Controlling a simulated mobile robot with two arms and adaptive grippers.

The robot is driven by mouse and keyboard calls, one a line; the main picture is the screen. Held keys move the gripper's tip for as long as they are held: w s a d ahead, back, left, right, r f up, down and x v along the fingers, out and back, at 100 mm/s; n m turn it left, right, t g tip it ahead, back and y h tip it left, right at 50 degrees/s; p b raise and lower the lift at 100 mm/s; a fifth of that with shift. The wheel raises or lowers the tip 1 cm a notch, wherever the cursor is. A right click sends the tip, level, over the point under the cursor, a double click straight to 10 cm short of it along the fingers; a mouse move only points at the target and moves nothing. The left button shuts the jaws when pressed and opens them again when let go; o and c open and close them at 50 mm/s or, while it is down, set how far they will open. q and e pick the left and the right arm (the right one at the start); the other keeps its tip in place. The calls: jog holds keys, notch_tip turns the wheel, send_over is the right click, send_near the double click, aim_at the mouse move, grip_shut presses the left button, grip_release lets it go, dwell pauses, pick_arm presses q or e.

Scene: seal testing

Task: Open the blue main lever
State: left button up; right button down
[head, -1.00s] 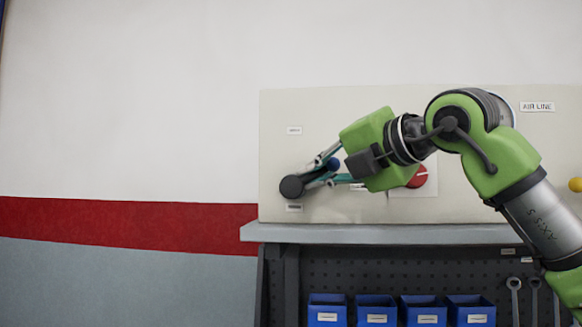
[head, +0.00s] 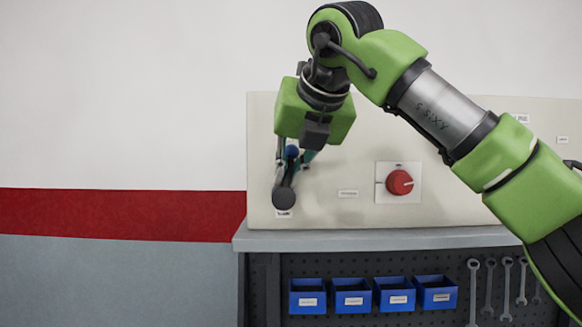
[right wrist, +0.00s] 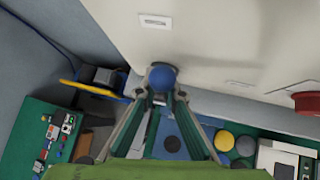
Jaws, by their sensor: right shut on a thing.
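The blue main lever has a blue ball knob (head: 292,151) above its dark round hub (head: 284,198) on the cream panel. The lever stands nearly upright. My right gripper (head: 291,164) reaches down from above and is shut on the lever, with a finger on each side. In the right wrist view the blue knob (right wrist: 162,77) shows at the fingertips; the grip itself is partly hidden. My left gripper is out of view.
A red rotary knob (head: 400,182) sits on the panel to the right of the lever. Below the panel's ledge (head: 370,239) are several blue bins (head: 353,296) and hanging wrenches (head: 473,290). The wall left of the panel is clear.

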jog(key=shift+s+a+f+n+h, duration=0.1)
jog(key=shift+a+f+n+h, duration=0.3)
jog(key=shift+a+f+h, duration=0.3)
jog(key=shift+d+r, duration=0.1)
jog(key=shift+d, duration=0.05)
jog(key=c, duration=2.1)
grip_release()
jog(key=shift+c, duration=0.2)
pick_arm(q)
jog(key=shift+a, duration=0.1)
pick_arm(e)
jog(key=shift+d+r, duration=0.1)
jog(key=shift+r, duration=0.2)
jog(key=shift+s+r, duration=0.1)
jog(key=v, duration=1.1)
jog(key=shift+s+r, duration=0.25)
jog(key=shift+r, duration=0.05)
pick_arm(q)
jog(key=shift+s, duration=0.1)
